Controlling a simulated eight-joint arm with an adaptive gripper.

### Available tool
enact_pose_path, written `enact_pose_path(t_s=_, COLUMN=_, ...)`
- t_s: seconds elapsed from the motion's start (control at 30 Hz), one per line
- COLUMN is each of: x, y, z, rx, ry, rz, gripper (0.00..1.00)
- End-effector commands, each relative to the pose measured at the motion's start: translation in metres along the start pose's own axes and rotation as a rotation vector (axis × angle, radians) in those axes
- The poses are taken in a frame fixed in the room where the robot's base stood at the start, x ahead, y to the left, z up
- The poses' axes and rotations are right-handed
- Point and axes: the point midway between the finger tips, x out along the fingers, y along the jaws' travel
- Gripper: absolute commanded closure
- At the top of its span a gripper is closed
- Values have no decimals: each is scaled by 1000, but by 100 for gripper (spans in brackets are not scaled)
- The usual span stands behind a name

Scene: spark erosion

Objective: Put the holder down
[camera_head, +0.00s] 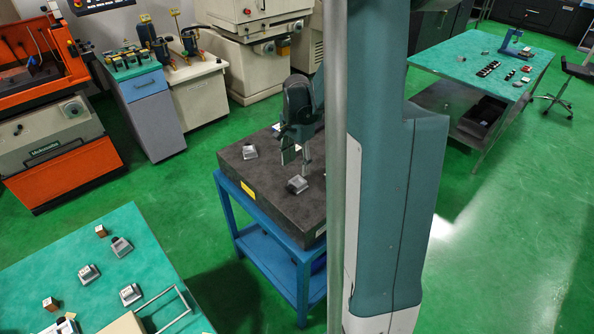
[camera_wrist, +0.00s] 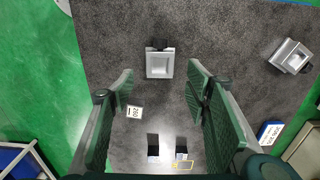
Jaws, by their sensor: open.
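A silver-grey holder (camera_head: 297,185) with a dark end sits on the dark granite table (camera_head: 262,188), near its front edge. A similar holder (camera_head: 249,152) lies further left on the same slab. My gripper (camera_head: 296,164) points down, close to the first holder, with its fingers spread and nothing between them. In the wrist view, one holder (camera_wrist: 160,65) lies upright on the slab ahead of the open fingertips (camera_wrist: 160,78), apart from both fingers. Another holder (camera_wrist: 290,56) lies turned at the right. My arm hides part of the slab in the head view.
A small card marked 260 (camera_wrist: 134,112) and a blue-and-white box (camera_wrist: 270,132) lie on the slab. A green-topped table (camera_head: 150,262) at lower left carries several holders and small blocks. Another green table (camera_head: 455,62) stands at upper right. Green floor (camera_head: 170,190) lies between.

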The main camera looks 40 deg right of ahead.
Motion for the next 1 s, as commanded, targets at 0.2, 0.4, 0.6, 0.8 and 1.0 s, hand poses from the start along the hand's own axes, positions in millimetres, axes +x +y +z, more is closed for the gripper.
enact_pose_path(t_s=0.2, x=-21, y=0, z=0, rx=0, ry=0, rz=0, gripper=53)
enact_pose_path(t_s=0.4, x=-27, y=0, z=0, rx=0, ry=0, rz=0, gripper=53)
enact_pose_path(t_s=0.6, x=-27, y=0, z=0, rx=0, ry=0, rz=0, gripper=53)
enact_pose_path(t_s=0.8, x=-27, y=0, z=0, rx=0, ry=0, rz=0, gripper=53)
enact_pose_path(t_s=1.0, x=-28, y=0, z=0, rx=-1, ry=0, rz=0, gripper=53)
